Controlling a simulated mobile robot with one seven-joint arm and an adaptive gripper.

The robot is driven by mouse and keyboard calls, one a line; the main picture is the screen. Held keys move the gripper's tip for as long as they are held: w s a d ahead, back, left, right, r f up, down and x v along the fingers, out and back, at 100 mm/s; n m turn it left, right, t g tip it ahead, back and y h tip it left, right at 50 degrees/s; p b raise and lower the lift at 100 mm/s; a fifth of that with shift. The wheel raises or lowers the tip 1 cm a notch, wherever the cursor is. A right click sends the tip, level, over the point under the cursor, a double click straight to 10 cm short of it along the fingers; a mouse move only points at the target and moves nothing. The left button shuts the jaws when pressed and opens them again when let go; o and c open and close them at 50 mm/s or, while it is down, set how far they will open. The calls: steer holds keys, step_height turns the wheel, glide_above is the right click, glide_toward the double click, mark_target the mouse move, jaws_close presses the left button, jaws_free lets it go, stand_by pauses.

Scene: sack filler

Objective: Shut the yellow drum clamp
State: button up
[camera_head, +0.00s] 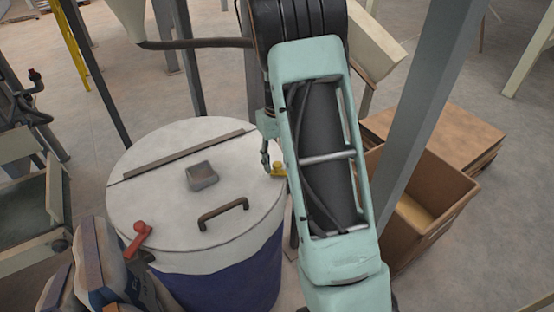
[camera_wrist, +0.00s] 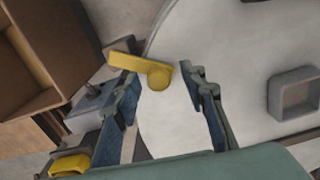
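The yellow drum clamp (camera_head: 278,170) sits at the right rim of the drum, partly hidden by my arm in the head view. In the wrist view, the yellow clamp (camera_wrist: 130,64) has a round pivot near the lid edge and a lever pointing left, outward past the rim. My gripper (camera_wrist: 160,78) is open, with its two fingers on either side of the pivot end; contact cannot be told. In the head view only a fingertip shows beside my arm. The drum (camera_head: 225,275) is blue with a pale lid (camera_head: 150,200).
A red clamp (camera_head: 138,240) is on the drum's front left rim, beside stacked sacks (camera_head: 100,260). The lid carries a dark handle (camera_head: 223,212) and a square fitting (camera_head: 202,176). A grey post (camera_head: 420,110) and an open brown box (camera_head: 435,195) stand on the right.

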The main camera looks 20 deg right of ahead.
steer(key=shift+c, duration=0.3)
jaws_close()
steer(key=shift+w, duration=0.1)
steer(key=shift+w+m+b, duration=0.3)
steer(key=shift+m, duration=0.3)
steer(key=shift+w+d+r+m, duration=0.1)
steer(key=shift+w+m, duration=0.05)
steer(key=shift+m, duration=0.25)
steer(key=shift+w, duration=0.1)
jaws_free()
steer(key=shift+o, duration=0.3)
steer(key=shift+d, duration=0.1)
